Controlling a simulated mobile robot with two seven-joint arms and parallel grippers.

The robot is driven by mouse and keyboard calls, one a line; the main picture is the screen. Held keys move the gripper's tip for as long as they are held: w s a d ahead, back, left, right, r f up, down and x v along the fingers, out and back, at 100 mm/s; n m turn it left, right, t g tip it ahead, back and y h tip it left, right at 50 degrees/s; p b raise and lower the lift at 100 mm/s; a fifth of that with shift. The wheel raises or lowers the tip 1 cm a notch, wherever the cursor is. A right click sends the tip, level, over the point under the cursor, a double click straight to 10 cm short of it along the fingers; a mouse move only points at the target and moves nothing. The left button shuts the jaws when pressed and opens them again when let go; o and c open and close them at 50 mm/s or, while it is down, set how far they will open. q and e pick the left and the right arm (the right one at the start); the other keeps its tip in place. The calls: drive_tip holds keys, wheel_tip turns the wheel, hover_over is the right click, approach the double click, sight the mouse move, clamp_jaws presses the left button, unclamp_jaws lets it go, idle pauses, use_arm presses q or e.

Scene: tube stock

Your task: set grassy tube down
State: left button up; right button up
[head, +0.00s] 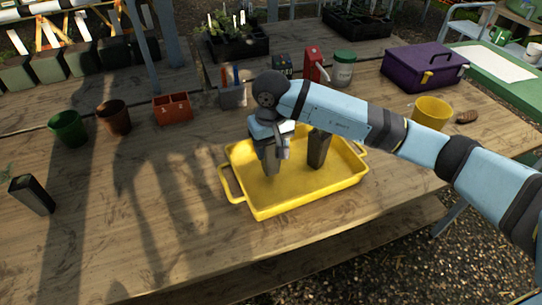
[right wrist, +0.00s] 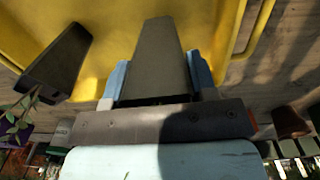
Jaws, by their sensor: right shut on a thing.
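My right gripper (head: 270,138) is over the left part of the yellow tray (head: 262,212). It is shut on a grey-olive tapered tube (right wrist: 158,60), held between its blue fingers. In the head view the held tube (head: 270,168) points down inside the tray; I cannot tell whether its foot touches the floor. Its top is hidden by the gripper, so no grass shows. A second dark tube (head: 319,149) stands in the tray to the right. In the wrist view this tube (right wrist: 60,62) has green leaves by its top. My left gripper is out of view.
Another dark tube (head: 32,195) with a small plant is on the table at left. Green (head: 68,128) and brown (head: 114,117) pots, a red caddy (head: 173,108), a purple box (head: 424,68) and a yellow pot (head: 430,112) surround the tray. The table's front left is clear.

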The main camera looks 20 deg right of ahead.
sight(271, 157)
wheel_tip(271, 157, down, 3)
drive_tip(key=shift+r, duration=0.1)
drive_tip(key=shift+f, duration=0.35)
drive_tip(key=shift+f+b, duration=0.2)
drive_tip(key=shift+b, duration=0.1)
drive_tip(key=o, duration=1)
drive_tip(key=shift+r, duration=0.1)
